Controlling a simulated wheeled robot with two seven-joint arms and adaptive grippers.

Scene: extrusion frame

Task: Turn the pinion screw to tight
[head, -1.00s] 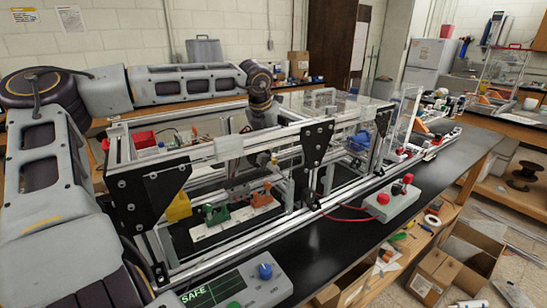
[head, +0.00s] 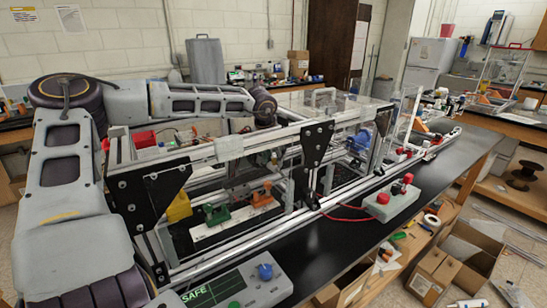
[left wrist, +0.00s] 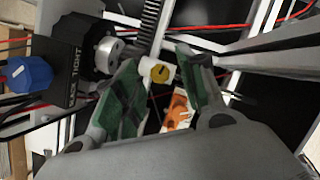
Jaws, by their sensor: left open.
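In the left wrist view, a white cylindrical knob with a yellow face (left wrist: 160,72) lies between the fingertips of my left gripper (left wrist: 158,62). The gripper is open, with a green-padded finger on each side; I cannot tell whether either touches the knob. A silver round part (left wrist: 108,50) and a black plate lettered "TIGHT" (left wrist: 72,70) are left of the fingers. I cannot tell for certain which part is the pinion screw. In the head view my left arm reaches over the extrusion frame (head: 250,240), whose parts largely hide the gripper. My right gripper is not shown.
A toothed rack (left wrist: 150,22) and a blue knob (left wrist: 30,74) are near the fingers. Frame bars and black brackets (head: 150,200) crowd the space. Green (head: 216,213) and orange (head: 262,196) parts sit inside the frame. A control box (head: 240,287) stands in front.

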